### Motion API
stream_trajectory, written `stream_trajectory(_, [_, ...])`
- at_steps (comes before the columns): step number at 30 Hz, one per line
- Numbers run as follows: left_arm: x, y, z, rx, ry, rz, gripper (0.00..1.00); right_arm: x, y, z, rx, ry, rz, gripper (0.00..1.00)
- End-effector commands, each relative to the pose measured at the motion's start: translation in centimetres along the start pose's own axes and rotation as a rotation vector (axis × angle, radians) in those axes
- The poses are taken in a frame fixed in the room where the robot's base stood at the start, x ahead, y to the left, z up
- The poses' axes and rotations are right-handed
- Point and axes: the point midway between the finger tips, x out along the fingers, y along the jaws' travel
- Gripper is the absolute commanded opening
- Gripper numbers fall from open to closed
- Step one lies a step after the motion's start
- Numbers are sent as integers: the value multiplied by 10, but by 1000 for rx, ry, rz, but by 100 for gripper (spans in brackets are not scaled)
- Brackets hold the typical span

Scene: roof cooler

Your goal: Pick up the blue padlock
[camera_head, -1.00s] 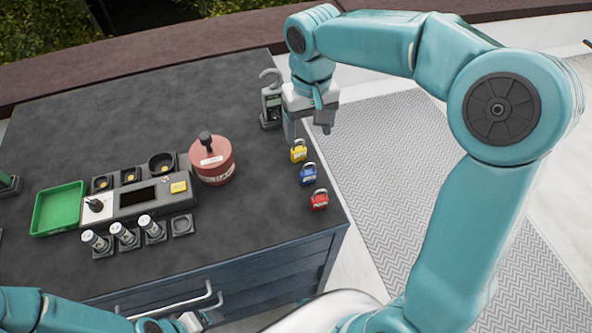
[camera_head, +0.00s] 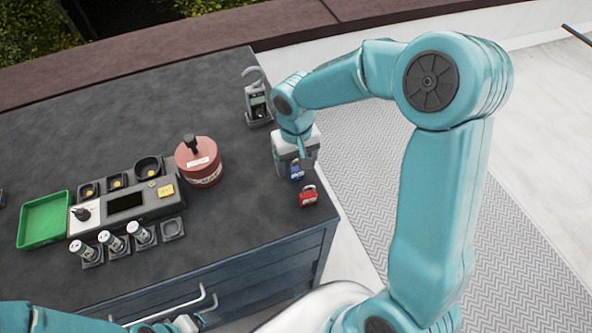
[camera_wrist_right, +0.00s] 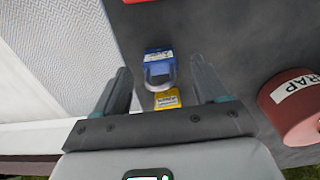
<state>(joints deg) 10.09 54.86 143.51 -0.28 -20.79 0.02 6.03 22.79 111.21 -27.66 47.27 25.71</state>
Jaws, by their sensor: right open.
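The blue padlock (camera_head: 296,173) is partly hidden behind my right gripper (camera_head: 297,168) in the head view. In the right wrist view the blue padlock (camera_wrist_right: 159,62) lies between and just beyond the two fingers of my right gripper (camera_wrist_right: 160,88), which are open and apart from it. The yellow padlock (camera_wrist_right: 167,99) sits directly next to it, between the fingers and near the palm; it is hidden in the head view. The red padlock (camera_head: 308,196) stands on the near side of the blue one. My left arm shows at the bottom left, its gripper not clearly visible.
The dark worktop (camera_head: 240,220) ends just right of the padlocks. A red round container (camera_head: 198,162) stands to their left. A clamp-like meter (camera_head: 256,103) stands behind my right gripper. A control box (camera_head: 125,203), several batteries and a green tray (camera_head: 44,218) are further left.

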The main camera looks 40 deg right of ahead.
Motion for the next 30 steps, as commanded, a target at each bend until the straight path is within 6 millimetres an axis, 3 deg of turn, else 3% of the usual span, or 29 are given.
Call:
stream_trajectory(6, [-3, 1, 0, 0, 0, 0, 82, 28, -1, 1, -1, -2, 0, 72])
stream_trajectory(13, [-3, 1, 0, 0, 0, 0, 82, 31, -1, 0, -1, 0, 0, 72])
stream_trajectory(14, [-3, 1, 0, 0, 0, 0, 82, 31, -1, 0, -1, 0, 0, 69])
stream_trajectory(19, [-3, 1, 0, 0, 0, 0, 82, 30, -1, 0, -1, 0, 0, 14])
stream_trajectory(30, [-3, 1, 0, 0, 0, 0, 82, 26, -1, 0, 0, 3, 0, 13])
